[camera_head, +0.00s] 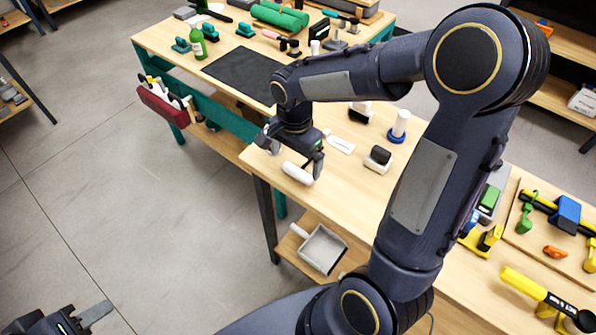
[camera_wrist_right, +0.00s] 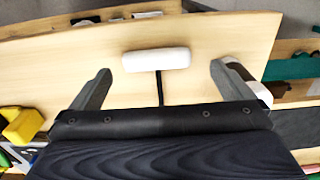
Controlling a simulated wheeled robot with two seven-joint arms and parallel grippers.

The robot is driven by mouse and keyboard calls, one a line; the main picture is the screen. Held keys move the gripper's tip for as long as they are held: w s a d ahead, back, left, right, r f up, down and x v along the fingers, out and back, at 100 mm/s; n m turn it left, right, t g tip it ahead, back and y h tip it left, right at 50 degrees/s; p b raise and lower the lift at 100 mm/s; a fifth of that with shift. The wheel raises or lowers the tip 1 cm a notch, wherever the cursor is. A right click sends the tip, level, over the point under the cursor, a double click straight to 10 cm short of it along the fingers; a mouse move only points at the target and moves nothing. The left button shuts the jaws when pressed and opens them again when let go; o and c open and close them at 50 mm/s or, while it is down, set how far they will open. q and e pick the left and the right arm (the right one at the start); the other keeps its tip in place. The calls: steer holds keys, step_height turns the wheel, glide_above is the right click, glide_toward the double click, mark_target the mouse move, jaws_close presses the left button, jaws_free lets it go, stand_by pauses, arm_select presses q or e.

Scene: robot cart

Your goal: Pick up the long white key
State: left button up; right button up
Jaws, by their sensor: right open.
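A long white rounded bar (camera_head: 297,173) lies near the edge of the wooden table. In the right wrist view the white bar (camera_wrist_right: 157,60) shows crosswise, with a thin dark stem running from it toward the gripper. A flat white piece (camera_head: 340,144) lies further right; I cannot tell for sure which of these is the key. My right gripper (camera_head: 293,162) is open and empty, just above the white bar. In the wrist view its fingers (camera_wrist_right: 160,70) stand apart on either side of the bar's line. My left gripper (camera_head: 82,322) is partly cut off at the bottom left, away from the table.
A white cylinder on a blue base (camera_head: 398,127) and a black-and-white block (camera_head: 378,158) stand right of the gripper. A black mat (camera_head: 243,74) and a green bottle (camera_head: 198,41) are further back. Yellow, blue and green items crowd the right. A dustpan (camera_head: 322,248) sits on the lower shelf.

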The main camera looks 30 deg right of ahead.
mark_target(297, 171)
steer(key=f, duration=0.4)
steer(key=shift+s+d, duration=0.15)
steer(key=shift+d, duration=0.05)
steer(key=c, duration=1)
steer(key=shift+r, duration=0.1)
steer(key=shift+r, duration=0.6)
steer(key=s+a+r, duration=0.3)
steer(key=s+r, duration=0.2)
steer(key=s, duration=0.1)
steer(key=s+a+r, duration=0.2)
steer(key=s+r, duration=0.4)
steer(key=shift+s+a+r, duration=0.3)
steer(key=shift+s+a, duration=0.1)
steer(key=shift+w, duration=0.1)
